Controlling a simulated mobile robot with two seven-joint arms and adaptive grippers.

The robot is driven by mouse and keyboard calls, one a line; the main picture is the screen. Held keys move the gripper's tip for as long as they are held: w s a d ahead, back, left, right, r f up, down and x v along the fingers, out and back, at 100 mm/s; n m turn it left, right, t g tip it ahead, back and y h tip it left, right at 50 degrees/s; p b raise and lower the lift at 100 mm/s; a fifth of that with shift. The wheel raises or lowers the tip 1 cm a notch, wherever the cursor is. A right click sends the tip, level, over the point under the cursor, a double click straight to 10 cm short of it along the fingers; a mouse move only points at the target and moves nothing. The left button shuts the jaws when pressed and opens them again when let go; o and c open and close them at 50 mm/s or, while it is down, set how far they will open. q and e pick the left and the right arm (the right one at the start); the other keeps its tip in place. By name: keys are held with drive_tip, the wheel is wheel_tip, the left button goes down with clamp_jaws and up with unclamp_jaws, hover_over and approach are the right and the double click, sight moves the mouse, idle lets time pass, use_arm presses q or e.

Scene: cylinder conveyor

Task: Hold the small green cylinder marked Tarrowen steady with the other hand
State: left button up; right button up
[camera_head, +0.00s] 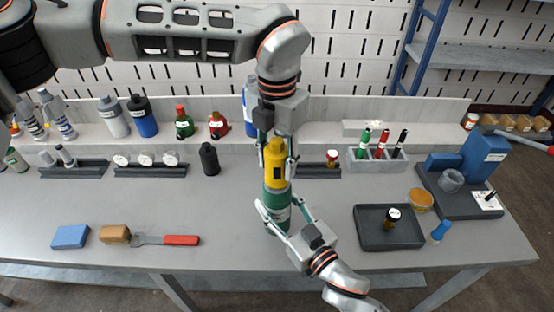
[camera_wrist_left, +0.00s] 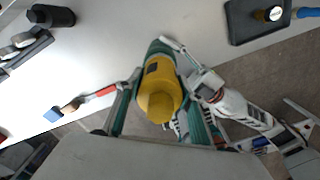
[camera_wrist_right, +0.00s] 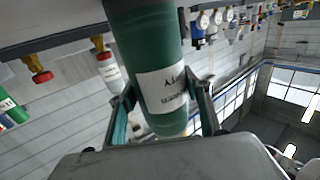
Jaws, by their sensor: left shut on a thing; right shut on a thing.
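The green cylinder (camera_head: 277,203) is upright over the middle of the workbench, with a white label (camera_wrist_right: 162,89) whose writing I can only partly read in the right wrist view. My right gripper (camera_head: 279,214) is shut on it from the lower right. A yellow bottle-shaped piece (camera_head: 274,168) with a narrower top is in line directly above the green cylinder. My left gripper (camera_head: 276,160) points down and is shut on this yellow piece (camera_wrist_left: 160,92). I cannot tell whether the two are joined, or whether the green cylinder touches the bench.
A dark bottle (camera_head: 209,159) stands to the left. A blue block (camera_head: 70,237), a tan block and a red-handled tool lie front left. A dark tray (camera_head: 372,239) with a small bottle is at right; a marker rack (camera_head: 368,165) is behind it.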

use_arm(q)
drive_tip(key=m, duration=0.5)
drive_tip(key=o, duration=1.3)
drive_tip(key=shift+c, duration=0.2)
drive_tip(key=shift+r, duration=1.25)
drive_tip(key=n, duration=0.4)
drive_tip(key=shift+n, duration=1.1)
